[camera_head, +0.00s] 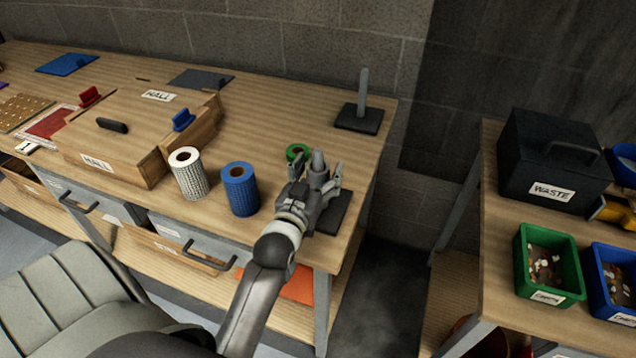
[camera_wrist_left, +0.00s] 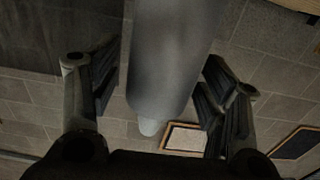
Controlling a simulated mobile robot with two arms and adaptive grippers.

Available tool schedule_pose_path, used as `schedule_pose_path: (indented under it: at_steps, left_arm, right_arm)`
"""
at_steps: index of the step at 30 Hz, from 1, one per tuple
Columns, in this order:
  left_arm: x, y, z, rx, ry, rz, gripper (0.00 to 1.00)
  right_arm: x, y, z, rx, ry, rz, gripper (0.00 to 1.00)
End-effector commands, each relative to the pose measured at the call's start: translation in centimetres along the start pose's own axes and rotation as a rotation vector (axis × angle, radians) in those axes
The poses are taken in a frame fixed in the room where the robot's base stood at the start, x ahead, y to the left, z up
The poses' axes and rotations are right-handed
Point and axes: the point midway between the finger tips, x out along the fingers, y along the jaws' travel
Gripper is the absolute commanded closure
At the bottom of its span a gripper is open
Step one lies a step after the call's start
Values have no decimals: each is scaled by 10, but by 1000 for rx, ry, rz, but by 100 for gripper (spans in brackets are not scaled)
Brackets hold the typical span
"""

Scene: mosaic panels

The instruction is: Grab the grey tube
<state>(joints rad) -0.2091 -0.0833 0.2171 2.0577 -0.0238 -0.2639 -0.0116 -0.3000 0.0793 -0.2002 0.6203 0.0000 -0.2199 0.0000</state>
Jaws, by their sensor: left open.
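A grey tube (camera_head: 318,163) shows between the fingers of my left gripper (camera_head: 319,176), above a dark square base (camera_head: 333,212) at the bench's right end. In the left wrist view the grey tube (camera_wrist_left: 172,55) fills the space between the two dark open fingers of the left gripper (camera_wrist_left: 158,95), with a gap on each side. A small pale tip shows at its end. The left gripper is open around the tube, not clamped on it. My gripper and arm hide part of the tube's lower end and base. The right gripper is not in view.
A white roll (camera_head: 190,177), a blue roll (camera_head: 240,190) and a green roll (camera_head: 298,152) stand left of the gripper. A grey post on a black base (camera_head: 358,119) stands behind. A wooden case (camera_head: 130,150) lies left. A second bench holds a black waste box (camera_head: 552,160).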

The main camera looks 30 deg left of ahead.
Motion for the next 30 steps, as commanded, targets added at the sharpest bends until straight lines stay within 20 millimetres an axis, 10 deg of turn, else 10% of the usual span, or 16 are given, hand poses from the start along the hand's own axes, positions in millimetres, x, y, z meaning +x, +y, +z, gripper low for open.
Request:
schedule_pose_path:
  at_steps: [4, 15, 30]
  left_arm:
    - [0, 0, 0, 0, 0, 0, 32]
    - [-1, 0, 0, 0, -1, 0, 80]
    - [0, 0, -17, 0, 3, 0, 81]
  right_arm:
    - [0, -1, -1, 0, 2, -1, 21]
    - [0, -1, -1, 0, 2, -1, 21]
    - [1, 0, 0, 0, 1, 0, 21]
